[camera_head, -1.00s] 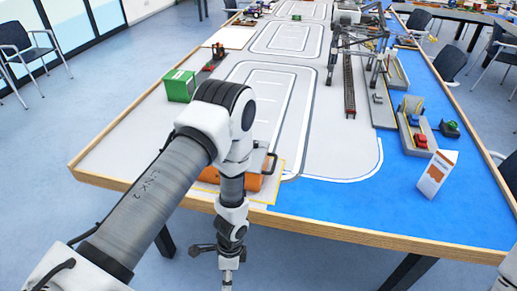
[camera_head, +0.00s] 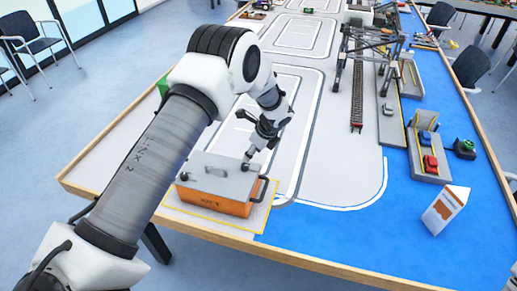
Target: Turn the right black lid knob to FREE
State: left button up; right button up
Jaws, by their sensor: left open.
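An orange box (camera_head: 212,201) with a grey lid (camera_head: 222,180) stands near the table's front left corner, on a yellow-bordered mat. The lid has a raised handle in its middle and a small dark knob (camera_head: 184,176) at its left. The right black lid knob is not clear; it lies at or under my gripper's tip. My left gripper (camera_head: 248,160) points down at the right back part of the lid, open. I cannot tell whether it touches the lid or is around the knob. My right gripper is out of view.
A dark side handle (camera_head: 262,190) sticks out at the box's right. A green box (camera_head: 163,86) is partly hidden behind my left arm. A gantry crane (camera_head: 372,48) stands farther back right. A white and orange carton (camera_head: 445,208) stands on the blue area, which is otherwise clear nearby.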

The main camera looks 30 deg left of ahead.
aim_at(245, 164)
pick_arm(q)
jog(key=shift+w+a+f, duration=0.1)
jog(key=shift+w, duration=0.35)
jog(key=s+f+p, duration=0.1)
jog(key=s+a, duration=0.1)
jog(key=s, duration=0.1)
jog(key=shift+a+f+p, duration=0.2)
jog(key=shift+f+p, duration=0.2)
jog(key=f, duration=0.1)
jog(key=a+f, duration=0.1)
jog(key=w+f, duration=0.1)
jog(key=f, duration=0.1)
jog(key=shift+w+a+p, duration=0.1)
jog(key=shift+a+p, duration=0.15)
jog(key=shift+p, duration=0.15)
jog(key=shift+w+f, duration=0.2)
jog(key=shift+f, duration=0.05)
jog(key=shift+s+d+r, duration=0.1)
jog(key=shift+s+r, duration=0.2)
jog(key=shift+c, duration=1.1)
jog(key=shift+s+r, duration=0.1)
jog(key=shift+s, duration=0.05)
jog(key=c, duration=0.5)
grip_shut()
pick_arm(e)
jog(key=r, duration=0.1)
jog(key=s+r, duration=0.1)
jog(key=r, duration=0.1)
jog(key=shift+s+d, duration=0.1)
